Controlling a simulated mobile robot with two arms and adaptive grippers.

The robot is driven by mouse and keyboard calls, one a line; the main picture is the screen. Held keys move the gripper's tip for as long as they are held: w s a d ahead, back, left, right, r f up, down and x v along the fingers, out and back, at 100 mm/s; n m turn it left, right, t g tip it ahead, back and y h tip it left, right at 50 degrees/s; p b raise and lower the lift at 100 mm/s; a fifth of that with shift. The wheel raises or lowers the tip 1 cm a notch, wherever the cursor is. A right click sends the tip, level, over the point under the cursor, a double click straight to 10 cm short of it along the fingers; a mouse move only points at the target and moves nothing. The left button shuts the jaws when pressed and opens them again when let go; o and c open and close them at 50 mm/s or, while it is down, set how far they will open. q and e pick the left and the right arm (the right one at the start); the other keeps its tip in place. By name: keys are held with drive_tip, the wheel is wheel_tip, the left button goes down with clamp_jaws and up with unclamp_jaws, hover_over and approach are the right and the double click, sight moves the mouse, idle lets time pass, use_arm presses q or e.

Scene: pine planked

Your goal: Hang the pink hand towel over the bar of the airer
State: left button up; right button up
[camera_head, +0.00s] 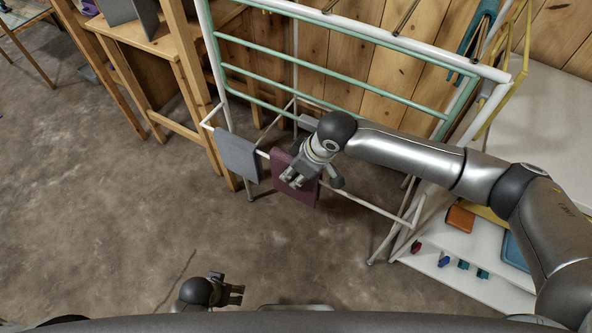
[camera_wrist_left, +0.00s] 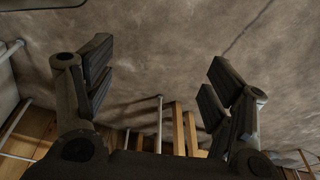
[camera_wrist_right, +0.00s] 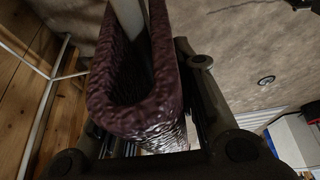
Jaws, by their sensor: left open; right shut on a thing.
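The pink hand towel (camera_head: 306,193), dark plum in this light, hangs over the low white front bar (camera_head: 352,205) of the airer. In the right wrist view the towel (camera_wrist_right: 135,112) is folded in a U with the bar (camera_wrist_right: 131,30) running inside the fold. My right gripper (camera_head: 291,180) is at the towel, shut on it, with its fingers on either side of the cloth. My left gripper (camera_head: 237,293) is low near my base, open and empty, away from the airer. It also shows in the left wrist view (camera_wrist_left: 158,85).
A grey cloth (camera_head: 238,156) hangs on the same bar, left of the towel. Green rails (camera_head: 330,75) sit above and behind it. A white shelf (camera_head: 480,285) with small items stands at right, wooden furniture (camera_head: 165,50) at left. The floor in front is clear.

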sight(291, 157)
wheel_tip(291, 157, up, 3)
drive_tip(key=p, duration=0.3)
drive_tip(key=shift+f, duration=0.1)
use_arm(q)
drive_tip(key=s+a+f+g+p, duration=0.1)
drive_tip(key=s+f, duration=0.5)
drive_tip(key=s, duration=0.2)
drive_tip(key=s+a+f+p, duration=0.2)
drive_tip(key=s+f, duration=0.4)
drive_tip(key=s, duration=0.2)
use_arm(e)
wheel_tip(291, 157, up, 2)
drive_tip(key=shift+r, duration=0.25)
wheel_tip(291, 157, up, 3)
drive_tip(key=p, duration=0.3)
use_arm(q)
wheel_tip(291, 157, up, 12)
drive_tip(key=s+p, duration=0.1)
drive_tip(key=p, duration=0.8)
drive_tip(key=shift+s, duration=0.4)
use_arm(e)
wheel_tip(291, 157, up, 8)
use_arm(q)
drive_tip(key=shift+s+f, duration=0.1)
